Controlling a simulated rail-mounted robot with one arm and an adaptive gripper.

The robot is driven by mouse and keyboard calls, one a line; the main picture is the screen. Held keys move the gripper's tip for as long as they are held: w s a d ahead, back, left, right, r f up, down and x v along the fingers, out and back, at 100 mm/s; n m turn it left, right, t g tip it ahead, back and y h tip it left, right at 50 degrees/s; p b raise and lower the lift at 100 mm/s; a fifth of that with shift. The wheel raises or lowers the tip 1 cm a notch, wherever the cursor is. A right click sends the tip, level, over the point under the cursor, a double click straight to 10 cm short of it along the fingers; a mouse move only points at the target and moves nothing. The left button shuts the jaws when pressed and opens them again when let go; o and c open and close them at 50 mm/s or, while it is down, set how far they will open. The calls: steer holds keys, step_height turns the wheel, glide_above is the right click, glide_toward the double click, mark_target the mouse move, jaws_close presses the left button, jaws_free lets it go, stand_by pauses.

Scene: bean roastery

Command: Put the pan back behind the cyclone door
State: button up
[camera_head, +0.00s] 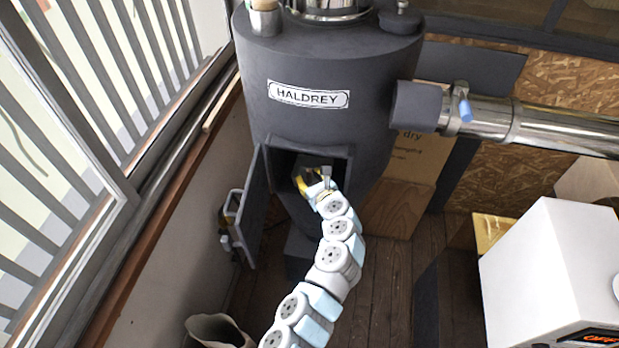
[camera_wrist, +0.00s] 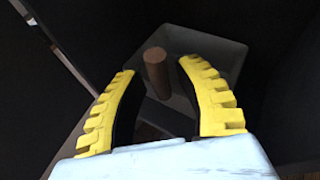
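The dark grey cyclone (camera_head: 330,105) bears a HALDREY plate, and its door (camera_head: 252,208) stands swung open to the left of a square opening. My gripper (camera_head: 314,180) is at this opening. In the wrist view my gripper (camera_wrist: 160,68) is open, with yellow fingers apart. The grey pan (camera_wrist: 222,56) lies beyond the fingers in the dark interior, and its upright brown knob (camera_wrist: 156,77) shows between the fingertips. Gaps show on both sides of the knob. The fingers and wrist hide part of the pan. In the head view I cannot make the pan out clearly.
A shiny duct (camera_head: 545,125) runs right from the cyclone. A white machine (camera_head: 555,270) stands at the right. A slatted window (camera_head: 75,120) and wall line the left. An open sack or pot (camera_head: 215,332) stands at the bottom left. Wooden floor (camera_head: 385,285) shows between.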

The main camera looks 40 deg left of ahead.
steer(key=b+v, duration=0.2)
steer(key=v, duration=1)
stand_by(0.4)
steer(key=shift+f, duration=0.1)
